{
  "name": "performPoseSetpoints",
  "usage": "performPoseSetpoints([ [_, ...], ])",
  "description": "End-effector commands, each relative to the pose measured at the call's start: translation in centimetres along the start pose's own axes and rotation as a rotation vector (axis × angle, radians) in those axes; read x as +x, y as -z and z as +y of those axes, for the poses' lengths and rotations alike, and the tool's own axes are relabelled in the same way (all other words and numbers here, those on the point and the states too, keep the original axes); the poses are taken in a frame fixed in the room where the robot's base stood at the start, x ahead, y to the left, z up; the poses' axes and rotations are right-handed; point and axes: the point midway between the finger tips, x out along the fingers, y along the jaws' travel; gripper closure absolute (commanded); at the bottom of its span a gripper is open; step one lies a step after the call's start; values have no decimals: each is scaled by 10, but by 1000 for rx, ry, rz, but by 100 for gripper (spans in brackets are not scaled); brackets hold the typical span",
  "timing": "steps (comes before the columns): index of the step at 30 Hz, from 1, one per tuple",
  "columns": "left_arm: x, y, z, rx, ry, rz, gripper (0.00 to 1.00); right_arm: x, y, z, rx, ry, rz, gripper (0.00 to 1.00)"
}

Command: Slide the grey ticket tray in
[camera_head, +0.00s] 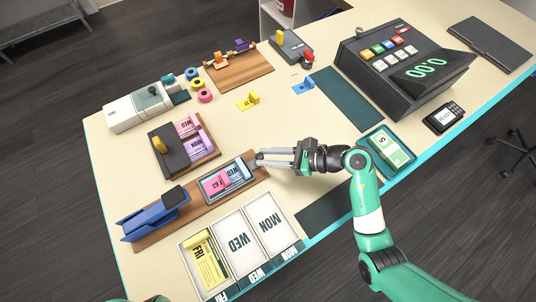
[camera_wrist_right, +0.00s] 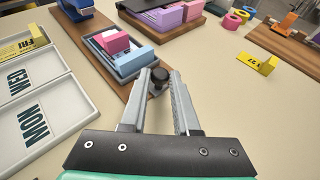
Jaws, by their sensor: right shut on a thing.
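The grey ticket tray (camera_head: 232,191) lies on a long wooden board (camera_head: 254,186) and holds pink and blue tickets (camera_head: 218,183). A blue stapler (camera_head: 155,212) stands at the board's far left end. My right gripper (camera_head: 260,159) is at the tray's right end. In the right wrist view, its two fingers (camera_wrist_right: 160,78) are closed on a dark round knob (camera_wrist_right: 158,80) at the near end of the tray (camera_wrist_right: 133,71). A pink block stands upright in the tray. My left gripper is not in view.
A white tray with WED and MON sections (camera_head: 240,240) lies in front of the board. A dark block with pink and purple tickets (camera_head: 180,147) stands behind it. A yellow ticket clip (camera_head: 248,101) is on the clear table beyond. A cash register (camera_head: 400,65) is to the right.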

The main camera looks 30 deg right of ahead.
Motion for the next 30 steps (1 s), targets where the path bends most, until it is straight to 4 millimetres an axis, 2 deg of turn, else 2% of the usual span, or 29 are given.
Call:
performPoseSetpoints([
  [8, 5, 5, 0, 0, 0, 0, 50, 5, -6, 6, 0, -3, -1, 100],
  [15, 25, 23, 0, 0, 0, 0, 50, 36, -21, 42, 0, -7, 0, 100],
  [18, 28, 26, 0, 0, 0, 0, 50, 45, -22, 51, 0, -5, 0, 100],
  [28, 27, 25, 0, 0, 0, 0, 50, 49, -21, 54, 0, -4, -3, 100],
  [29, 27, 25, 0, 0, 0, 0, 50, 49, -21, 54, 0, -4, -3, 65],
  [30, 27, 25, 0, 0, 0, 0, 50, 49, -21, 54, 0, -4, -3, 58],
])
